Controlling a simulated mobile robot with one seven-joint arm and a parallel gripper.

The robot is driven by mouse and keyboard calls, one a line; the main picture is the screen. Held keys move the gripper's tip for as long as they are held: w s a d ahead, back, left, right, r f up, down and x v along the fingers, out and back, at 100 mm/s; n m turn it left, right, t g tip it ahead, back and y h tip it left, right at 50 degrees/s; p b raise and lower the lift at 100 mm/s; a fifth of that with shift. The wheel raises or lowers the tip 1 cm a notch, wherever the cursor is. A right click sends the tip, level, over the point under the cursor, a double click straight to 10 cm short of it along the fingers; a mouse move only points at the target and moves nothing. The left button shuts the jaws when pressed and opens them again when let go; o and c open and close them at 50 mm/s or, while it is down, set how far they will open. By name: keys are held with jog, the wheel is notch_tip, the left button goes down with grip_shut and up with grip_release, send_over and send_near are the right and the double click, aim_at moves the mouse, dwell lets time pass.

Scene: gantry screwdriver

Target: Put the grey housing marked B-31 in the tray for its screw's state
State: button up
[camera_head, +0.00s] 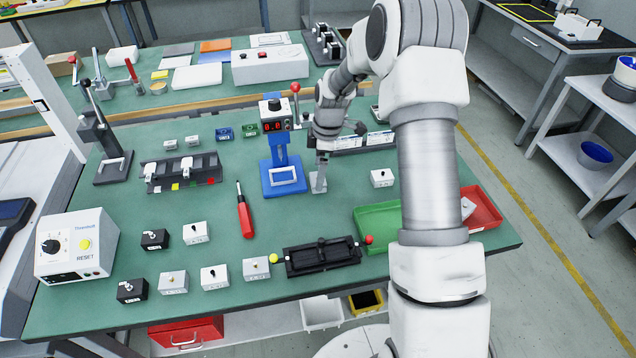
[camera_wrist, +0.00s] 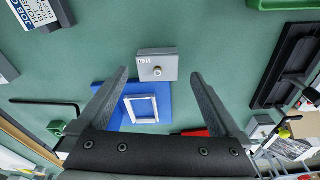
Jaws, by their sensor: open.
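My gripper (camera_wrist: 158,78) is open, a finger on either side of the housing, with gaps visible. In the head view my gripper (camera_head: 319,168) points down just right of the blue stand (camera_head: 270,182); the housing is hard to make out there. A green tray (camera_head: 372,240) and a red tray (camera_head: 488,202) lie at the right, partly behind my arm.
A light housing (camera_head: 382,178) stands right of my gripper. A black fixture (camera_head: 322,258) lies in front. Several housings, a red screwdriver (camera_head: 244,215) and a control box (camera_head: 75,245) stand at left. A pale piece (camera_head: 467,208) is in the red tray.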

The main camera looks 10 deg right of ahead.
jog(key=f, duration=0.3)
jog(key=shift+w+a+f, duration=0.15)
jog(key=shift+w+f, duration=0.05)
jog(key=shift+f, duration=0.05)
jog(key=c, duration=1.5)
jog(key=shift+o, duration=0.2)
jog(key=shift+r, duration=0.7)
notch_tip(320, 180, up, 3)
jog(key=shift+f, duration=0.1)
jog(key=s+d+r, duration=0.2)
jog(key=d, duration=0.1)
jog(key=s+d+r+p, duration=0.1)
jog(key=s+d+r, duration=0.1)
jog(key=d, duration=0.1)
jog(key=s+d+r, duration=0.2)
jog(key=d+r, duration=0.1)
jog(key=d, duration=0.1)
jog(key=shift+p, duration=0.35)
jog(key=shift+s+a+r+m+t+h+p, duration=0.3)
jog(key=shift+a+r+m+p, duration=1.1)
jog(key=shift+m, duration=1.25)
jog(key=shift+s+a+r+m+t+h+p, duration=0.15)
jog(key=shift+s+a+r+m+p, duration=0.55)
jog(key=shift+a+r+m, duration=1.5)
jog(key=shift+s+a+r+m+t+h+p, duration=0.2)
jog(key=shift+a+r+m+p, duration=0.95)
jog(key=shift+m, duration=1.9)
